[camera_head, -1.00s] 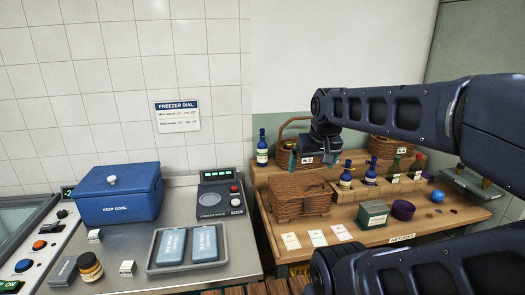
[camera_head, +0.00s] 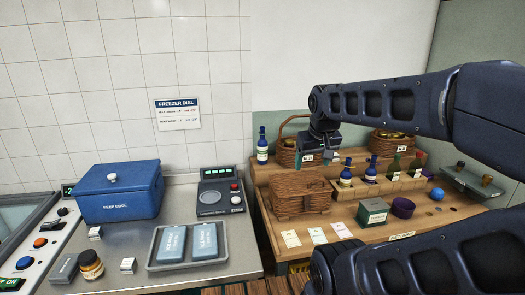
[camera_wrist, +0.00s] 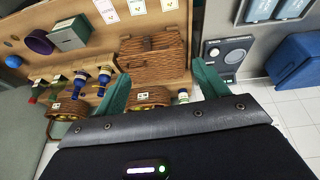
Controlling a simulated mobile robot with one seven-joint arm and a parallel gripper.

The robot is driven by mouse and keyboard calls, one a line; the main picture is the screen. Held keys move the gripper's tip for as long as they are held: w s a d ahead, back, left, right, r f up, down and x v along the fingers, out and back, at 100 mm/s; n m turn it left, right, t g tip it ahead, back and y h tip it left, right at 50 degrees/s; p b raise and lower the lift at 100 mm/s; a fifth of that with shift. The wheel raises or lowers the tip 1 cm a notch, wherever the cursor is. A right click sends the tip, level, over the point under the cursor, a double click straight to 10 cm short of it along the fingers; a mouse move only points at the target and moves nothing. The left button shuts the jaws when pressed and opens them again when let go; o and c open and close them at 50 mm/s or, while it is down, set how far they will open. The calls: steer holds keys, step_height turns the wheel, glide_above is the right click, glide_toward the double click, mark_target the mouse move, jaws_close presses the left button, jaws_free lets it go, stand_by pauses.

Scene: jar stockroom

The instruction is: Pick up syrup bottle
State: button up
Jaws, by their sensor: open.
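Several bottles stand on the wooden stand; their labels are too small to read, so I cannot tell which holds syrup. A dark blue bottle (camera_head: 262,148) stands alone at the back left, upright. Two more blue bottles (camera_head: 345,175) (camera_head: 371,170) stand in the front rack, beside green and red-capped ones (camera_head: 394,167) (camera_head: 418,163). My gripper (camera_head: 313,158) is open and empty above the stand, right of the lone bottle. In the wrist view my green fingers (camera_wrist: 160,72) are spread apart, with the lone bottle (camera_wrist: 183,96) showing between them, partly hidden by my gripper body.
A closed wicker hamper (camera_head: 300,195) stands at the stand's front left. Wicker baskets (camera_head: 288,155) (camera_head: 392,143) stand at the back. A green box (camera_head: 372,212) and purple bowl (camera_head: 403,207) sit in front. A blue cooler (camera_head: 120,192) is on the left counter.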

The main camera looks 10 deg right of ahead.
steer(key=w+d+f+n+g+h, duration=0.1)
steer(key=w+d+n+g+h, duration=0.15)
steer(key=w, duration=0.35)
steer(key=w+d+f+n+g+h, duration=0.1)
steer(key=w+d+n+h, duration=0.1)
steer(key=w+n+h, duration=0.3)
steer(key=n+t+h, duration=0.6)
steer(key=n+t, duration=0.5)
steer(key=n, duration=0.8)
glide_toward(265, 146)
steer(key=w+f, duration=0.2)
steer(key=w, duration=0.1)
steer(key=shift+m+y, duration=0.25)
steer(key=x, duration=1)
steer(key=shift+w+d+r, duration=0.3)
steer(key=shift+r, duration=0.05)
steer(key=shift+c, duration=0.2)
steer(key=c, duration=1.4)
